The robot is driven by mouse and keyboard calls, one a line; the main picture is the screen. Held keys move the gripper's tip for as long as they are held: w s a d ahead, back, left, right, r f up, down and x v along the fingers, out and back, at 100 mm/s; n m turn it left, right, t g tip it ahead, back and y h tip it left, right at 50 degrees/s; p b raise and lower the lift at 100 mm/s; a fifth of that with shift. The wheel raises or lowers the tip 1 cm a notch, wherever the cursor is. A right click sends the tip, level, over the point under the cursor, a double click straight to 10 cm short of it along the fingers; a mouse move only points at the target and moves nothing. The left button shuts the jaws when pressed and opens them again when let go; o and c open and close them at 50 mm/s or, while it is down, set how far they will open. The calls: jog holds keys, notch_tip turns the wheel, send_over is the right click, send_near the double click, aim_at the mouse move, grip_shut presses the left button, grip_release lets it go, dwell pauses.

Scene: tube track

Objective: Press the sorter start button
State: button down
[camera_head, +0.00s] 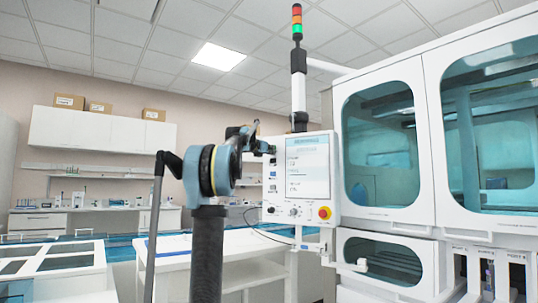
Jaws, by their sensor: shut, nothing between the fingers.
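The sorter (431,160) is a large white machine with teal-tinted windows at the right. Its control panel (305,178) is a white upright box with a lit screen (307,168). Small buttons sit left of and below the screen, along with a grey knob (294,211). A red stop button (324,213) on a yellow base is at the lower right. I cannot tell which small control is the start button. My gripper (269,149) is shut and empty at the panel's upper left edge, small and dark in view. I cannot tell whether it touches the panel.
A signal tower (298,75) with red, orange and green segments rises above the panel. A white table (215,257) stands below and left. A white-framed unit (52,265) is at the lower left. Benches and a wall cabinet (100,130) line the back wall.

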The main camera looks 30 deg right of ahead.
jog(key=v, duration=1.3)
jog(key=shift+w+a, duration=0.15)
jog(key=shift+a, duration=0.05)
jog(key=s+a+f+m+g+y, duration=0.2)
jog(key=s+a+f+m+y, duration=0.3)
jog(key=s+a+f, duration=0.7)
jog(key=s+a+f+m+g+y, duration=0.2)
jog(key=s+a+f+m+y, duration=0.3)
jog(key=f, duration=2.9)
jog(key=s+a+f+m+g+y, duration=0.2)
jog(key=s+a+f+m+y, duration=0.3)
jog(key=s+a+f+m, duration=0.8)
jog(key=s+a+f, duration=0.7)
jog(key=a+f, duration=0.3)
jog(key=a, duration=0.1)
jog(key=shift+s+f+y, duration=0.25)
jog(key=shift+f+y, duration=0.05)
jog(key=shift+y, duration=0.1)
